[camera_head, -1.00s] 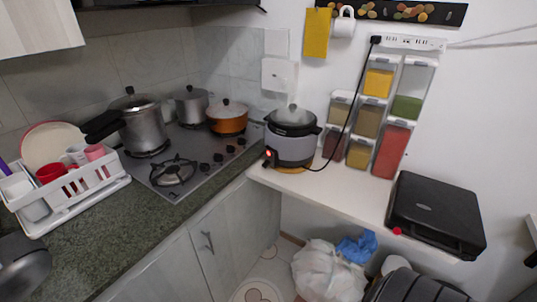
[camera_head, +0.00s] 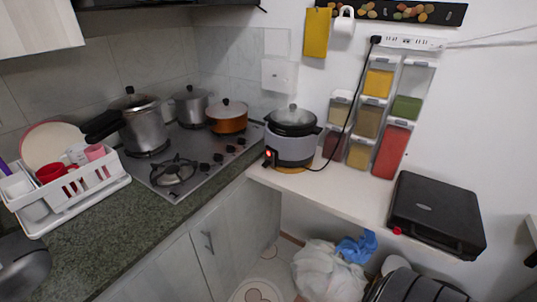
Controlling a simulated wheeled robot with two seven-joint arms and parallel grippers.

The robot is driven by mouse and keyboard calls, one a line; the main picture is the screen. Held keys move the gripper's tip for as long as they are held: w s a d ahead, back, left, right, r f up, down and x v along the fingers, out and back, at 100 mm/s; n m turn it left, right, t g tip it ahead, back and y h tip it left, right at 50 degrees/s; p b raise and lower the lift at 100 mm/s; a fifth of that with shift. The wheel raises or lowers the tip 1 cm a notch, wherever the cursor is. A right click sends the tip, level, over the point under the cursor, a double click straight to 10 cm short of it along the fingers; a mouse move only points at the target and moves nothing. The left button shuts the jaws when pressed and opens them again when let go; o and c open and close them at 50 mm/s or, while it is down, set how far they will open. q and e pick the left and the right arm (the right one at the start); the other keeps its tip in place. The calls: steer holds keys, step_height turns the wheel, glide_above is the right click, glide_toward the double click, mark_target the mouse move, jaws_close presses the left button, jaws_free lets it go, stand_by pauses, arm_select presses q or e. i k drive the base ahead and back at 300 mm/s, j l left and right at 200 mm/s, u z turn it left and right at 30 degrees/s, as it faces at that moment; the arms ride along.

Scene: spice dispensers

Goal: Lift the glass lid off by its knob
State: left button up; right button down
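A glass lid (camera_head: 291,116) with a knob on top sits on the grey and black cooker (camera_head: 290,148), which stands at the left end of the white shelf. The cooker's front shows a small red light. Other lidded pots are on the stove: an orange pot (camera_head: 228,121), a silver pot (camera_head: 190,107) and a tall pressure cooker (camera_head: 142,125) with a black handle. Neither of my grippers can be made out in this view, and nothing is touching the glass lid.
Spice dispensers (camera_head: 369,119) hang on the wall right of the cooker. A black cord runs from the power strip (camera_head: 409,43) down past the cooker's right side. A black appliance (camera_head: 436,214) fills the shelf's right end. A dish rack (camera_head: 72,192) stands at left.

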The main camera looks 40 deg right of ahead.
mark_target(286, 123)
steer(key=z, duration=1.5)
